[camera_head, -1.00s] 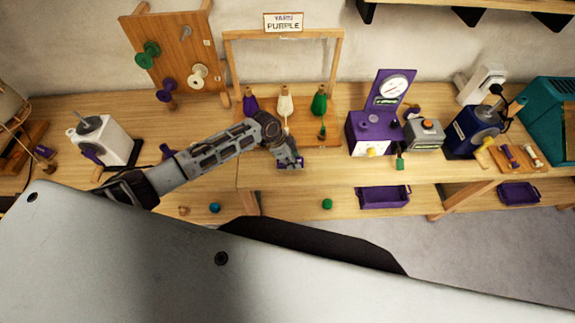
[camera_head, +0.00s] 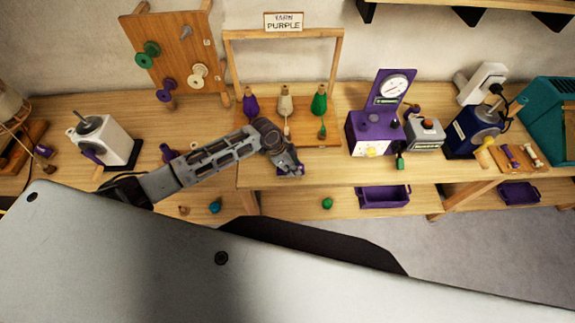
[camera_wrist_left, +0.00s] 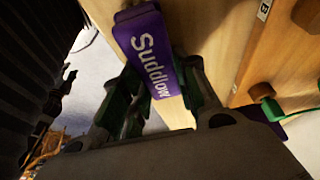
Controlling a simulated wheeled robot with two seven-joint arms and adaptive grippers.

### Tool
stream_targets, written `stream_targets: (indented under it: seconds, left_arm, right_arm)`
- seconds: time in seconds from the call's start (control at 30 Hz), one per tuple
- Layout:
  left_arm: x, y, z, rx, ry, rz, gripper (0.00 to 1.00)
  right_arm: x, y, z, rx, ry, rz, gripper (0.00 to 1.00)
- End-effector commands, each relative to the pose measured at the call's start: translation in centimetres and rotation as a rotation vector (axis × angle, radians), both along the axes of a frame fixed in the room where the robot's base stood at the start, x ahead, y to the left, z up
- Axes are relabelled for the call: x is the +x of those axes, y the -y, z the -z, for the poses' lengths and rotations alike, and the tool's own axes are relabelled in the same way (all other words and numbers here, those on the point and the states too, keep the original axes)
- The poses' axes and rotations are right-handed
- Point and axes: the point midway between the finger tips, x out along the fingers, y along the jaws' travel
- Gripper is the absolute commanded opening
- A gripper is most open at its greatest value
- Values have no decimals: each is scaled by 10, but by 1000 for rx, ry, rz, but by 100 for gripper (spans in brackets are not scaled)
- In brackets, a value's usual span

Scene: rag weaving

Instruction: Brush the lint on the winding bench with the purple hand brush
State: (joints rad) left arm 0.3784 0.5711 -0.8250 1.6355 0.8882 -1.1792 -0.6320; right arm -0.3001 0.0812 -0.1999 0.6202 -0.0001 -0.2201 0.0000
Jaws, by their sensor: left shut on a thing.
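My left gripper (camera_head: 291,170) is over the front part of the winding bench (camera_head: 335,172), near the middle of the head view. It is shut on the purple hand brush (camera_wrist_left: 147,50), whose lettered purple body shows between the fingers (camera_wrist_left: 155,100) in the left wrist view. In the head view only a small purple bit of the brush shows below the fingers. I cannot tell whether the brush touches the bench top. I cannot make out the lint. My right gripper is not in view.
Behind the gripper stands a wooden frame (camera_head: 340,60) with purple, white and green cones (camera_head: 319,103). A purple gauge device (camera_head: 372,130) is to the right, a white winder (camera_head: 105,138) to the left. A purple bin (camera_head: 384,197) sits on the lower shelf.

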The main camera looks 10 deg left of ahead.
Motion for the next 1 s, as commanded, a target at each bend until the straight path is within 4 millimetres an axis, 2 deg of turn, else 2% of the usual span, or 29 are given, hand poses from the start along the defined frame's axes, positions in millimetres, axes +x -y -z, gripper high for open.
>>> stream_targets:
  seconds: [0.27,0.8,1.0]
  left_arm:
    - [4,-1,0,0,0,0,3]
    - [38,-11,1,0,1,-1,3]
    - [43,-12,1,0,0,0,3]
  right_arm:
    - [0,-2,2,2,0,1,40]
    - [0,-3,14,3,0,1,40]
    - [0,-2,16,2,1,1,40]
